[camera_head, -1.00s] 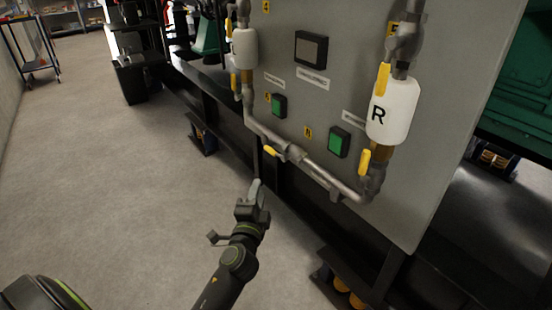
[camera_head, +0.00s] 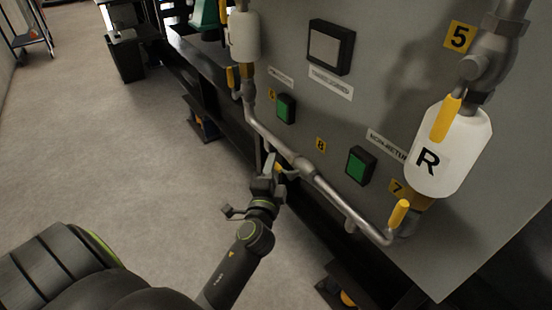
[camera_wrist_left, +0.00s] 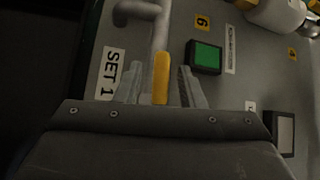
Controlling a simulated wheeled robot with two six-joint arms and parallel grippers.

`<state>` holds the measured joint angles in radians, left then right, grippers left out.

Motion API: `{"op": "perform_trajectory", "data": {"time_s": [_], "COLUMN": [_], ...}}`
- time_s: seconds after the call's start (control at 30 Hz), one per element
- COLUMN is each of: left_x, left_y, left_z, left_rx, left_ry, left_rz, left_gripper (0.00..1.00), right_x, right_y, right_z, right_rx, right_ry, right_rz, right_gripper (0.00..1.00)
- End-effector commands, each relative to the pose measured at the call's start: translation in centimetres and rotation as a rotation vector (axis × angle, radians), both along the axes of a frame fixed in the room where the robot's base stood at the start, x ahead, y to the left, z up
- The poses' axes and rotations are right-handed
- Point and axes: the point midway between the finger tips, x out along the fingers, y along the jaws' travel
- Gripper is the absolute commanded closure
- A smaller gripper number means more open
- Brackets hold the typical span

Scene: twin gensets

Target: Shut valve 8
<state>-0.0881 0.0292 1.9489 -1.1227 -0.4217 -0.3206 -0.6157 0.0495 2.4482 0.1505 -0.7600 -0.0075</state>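Valve 8 sits on the grey pipe, left of and below the tag "8" (camera_head: 320,145) on the grey panel. Its yellow lever (camera_head: 281,168) is partly hidden by my left gripper (camera_head: 272,165). In the left wrist view the yellow lever (camera_wrist_left: 161,78) stands between the two fingers of my left gripper (camera_wrist_left: 160,88). The fingers are apart, with a narrow gap showing on each side of the lever. Whether either touches it I cannot tell. My right gripper is not in view.
A white tank marked R (camera_head: 447,150) with yellow levers stands at the right. Green buttons (camera_head: 361,165) and another white tank (camera_head: 244,37) are on or before the panel. A black rail runs below. The floor (camera_head: 100,140) at left is open.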

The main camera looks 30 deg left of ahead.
Motion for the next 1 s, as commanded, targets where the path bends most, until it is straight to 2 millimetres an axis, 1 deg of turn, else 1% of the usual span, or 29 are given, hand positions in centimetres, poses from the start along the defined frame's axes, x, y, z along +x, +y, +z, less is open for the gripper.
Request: {"op": "perform_trajectory", "data": {"time_s": [0.27,0.37,0.5,0.53,0.57,0.9,1.0], "left_x": [-0.04,-0.04,-0.04,-0.03,-0.03,-0.03,-0.04], "left_y": [0.0,0.0,-0.01,0.0,0.0,0.0,0.0], "left_z": [-0.01,-0.01,-0.01,0.0,0.0,0.0,0.02], "left_rx": [0.0,0.0,0.0,0.0,0.0,-0.001,-0.005], "left_ry": [0.0,0.0,0.0,0.0,0.0,0.001,0.002], "left_rz": [0.001,0.001,0.001,0.001,0.001,0.001,0.001], "left_gripper": [0.64,0.76,0.94,0.98,1.0,1.0,1.0], "right_x": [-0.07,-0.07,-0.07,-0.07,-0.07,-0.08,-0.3], "right_y": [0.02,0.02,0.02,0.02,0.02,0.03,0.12], "right_z": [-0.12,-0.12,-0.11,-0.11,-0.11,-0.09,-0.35], "right_rx": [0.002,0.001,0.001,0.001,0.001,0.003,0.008], "right_ry": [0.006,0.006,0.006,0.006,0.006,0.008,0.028], "right_rz": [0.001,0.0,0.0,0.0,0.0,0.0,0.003], "right_gripper": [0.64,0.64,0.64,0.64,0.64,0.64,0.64]}}
